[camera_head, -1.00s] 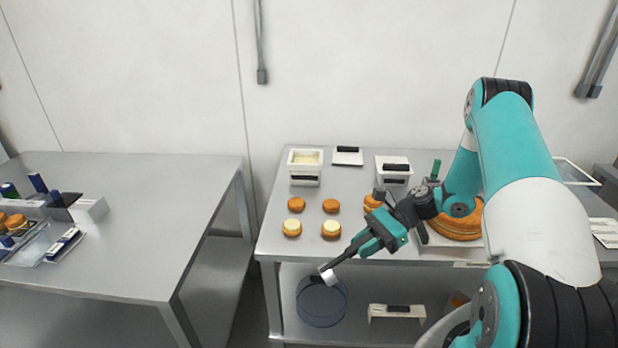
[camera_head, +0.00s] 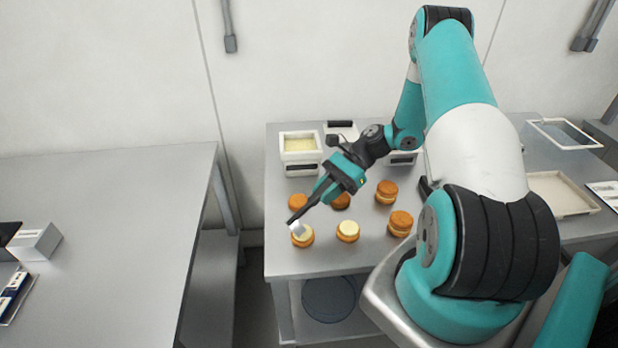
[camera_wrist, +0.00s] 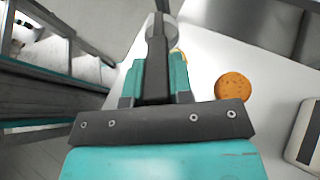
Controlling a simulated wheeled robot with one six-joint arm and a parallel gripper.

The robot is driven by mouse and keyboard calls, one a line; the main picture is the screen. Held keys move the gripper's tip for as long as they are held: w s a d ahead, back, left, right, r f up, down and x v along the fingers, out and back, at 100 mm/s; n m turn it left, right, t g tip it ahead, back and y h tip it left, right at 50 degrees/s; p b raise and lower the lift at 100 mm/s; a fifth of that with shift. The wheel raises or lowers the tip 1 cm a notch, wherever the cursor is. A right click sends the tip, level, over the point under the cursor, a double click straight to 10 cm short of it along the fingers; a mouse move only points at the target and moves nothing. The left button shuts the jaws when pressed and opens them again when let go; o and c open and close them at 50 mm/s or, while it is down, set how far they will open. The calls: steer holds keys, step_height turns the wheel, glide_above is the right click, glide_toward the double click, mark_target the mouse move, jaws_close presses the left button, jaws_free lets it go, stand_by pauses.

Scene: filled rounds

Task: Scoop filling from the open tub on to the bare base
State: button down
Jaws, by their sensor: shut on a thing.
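My gripper (camera_head: 326,190) is shut on the dark handle of a scoop (camera_head: 297,229). The scoop points down and left, its pale head over the front left round (camera_head: 304,240), partly hiding it; I cannot tell whether they touch. That round and the front middle round (camera_head: 347,231) have pale tops on orange-brown sides. I cannot tell from here whether either pale top is filling or a bare cut face. The open tub (camera_head: 299,146), white with pale yellow filling, stands at the back left. In the wrist view the scoop's handle (camera_wrist: 156,65) runs away from my gripper.
Plain orange-brown rounds stand behind at left (camera_head: 297,201) and middle, partly behind my gripper. Taller rounds (camera_head: 386,191) (camera_head: 400,222) stand to the right. A pale tray (camera_head: 560,193) lies farther right. A separate table (camera_head: 110,210) is at left, across a gap.

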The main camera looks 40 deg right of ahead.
steer(key=shift+w+a+r, duration=0.1)
steer(key=shift+w+r, duration=0.05)
steer(key=shift+w, duration=0.25)
steer(key=shift+a+r+h, duration=0.2)
steer(key=shift+r+h, duration=0.1)
steer(key=shift+h, duration=0.2)
steer(key=a+r+h+p, duration=0.1)
steer(key=a+h, duration=0.1)
steer(key=h, duration=0.1)
steer(key=a+r+h+p, duration=0.2)
steer(key=a+h, duration=0.1)
steer(key=a+r+h+p, duration=0.1)
steer(key=a+h+p, duration=0.1)
steer(key=a+h, duration=0.1)
steer(key=shift+w+a+r+g+h, duration=0.2)
steer(key=shift+a+r+g+h, duration=0.1)
steer(key=shift+r, duration=0.1)
steer(key=shift+w+a+r+h+p, duration=0.1)
steer(key=shift+a+r+h+p, duration=0.4)
steer(key=shift+h, duration=0.5)
steer(key=shift+a+f, duration=0.1)
steer(key=shift+f, duration=0.05)
